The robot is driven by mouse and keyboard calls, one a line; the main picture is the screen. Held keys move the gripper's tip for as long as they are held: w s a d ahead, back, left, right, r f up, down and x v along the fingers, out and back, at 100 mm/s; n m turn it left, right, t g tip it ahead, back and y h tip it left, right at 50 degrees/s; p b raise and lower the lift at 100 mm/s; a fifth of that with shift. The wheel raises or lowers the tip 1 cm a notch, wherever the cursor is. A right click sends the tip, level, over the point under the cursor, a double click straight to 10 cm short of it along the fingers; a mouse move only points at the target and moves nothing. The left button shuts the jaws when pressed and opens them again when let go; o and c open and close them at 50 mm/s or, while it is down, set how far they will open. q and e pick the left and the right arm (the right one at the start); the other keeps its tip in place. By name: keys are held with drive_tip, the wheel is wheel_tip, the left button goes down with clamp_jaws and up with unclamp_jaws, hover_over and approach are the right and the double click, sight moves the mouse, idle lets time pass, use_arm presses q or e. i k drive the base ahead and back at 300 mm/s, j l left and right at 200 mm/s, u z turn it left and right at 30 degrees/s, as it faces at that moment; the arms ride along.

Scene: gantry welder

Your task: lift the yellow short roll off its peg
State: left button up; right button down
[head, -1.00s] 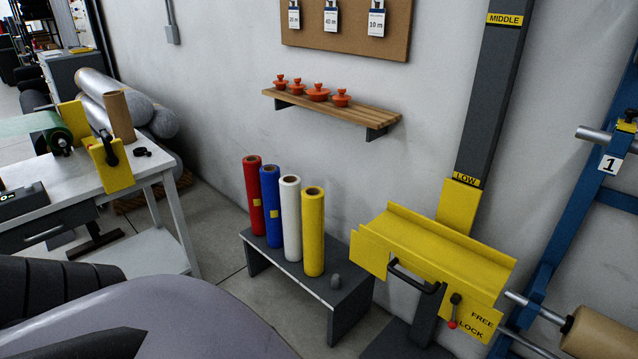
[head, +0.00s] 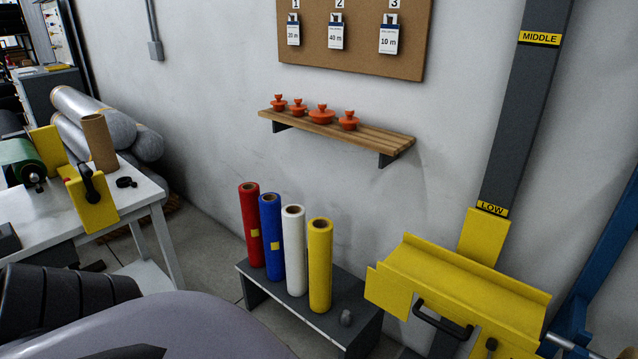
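The yellow short roll (head: 320,268) stands upright on a low dark grey bench (head: 256,290), at the right end of a row of rolls. Its top shows a brown core opening. Any peg inside it is hidden. To its left stand a white roll (head: 294,250), a blue roll (head: 271,240) and a red roll (head: 250,225), all upright. A small dark grey knob (head: 346,317), bare of any roll, is on the bench right of the yellow roll. Neither of my grippers shows in the view.
A yellow trough-shaped cradle (head: 470,285) with a black handle stands just right of the bench. A wooden shelf (head: 385,138) with orange knobbed pieces is on the wall above. A white table (head: 50,220) with a green roll and a cardboard tube is at left.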

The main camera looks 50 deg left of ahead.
sight(320, 229)
drive_tip(key=j, duration=1.6)
drive_tip(key=z, duration=0.05)
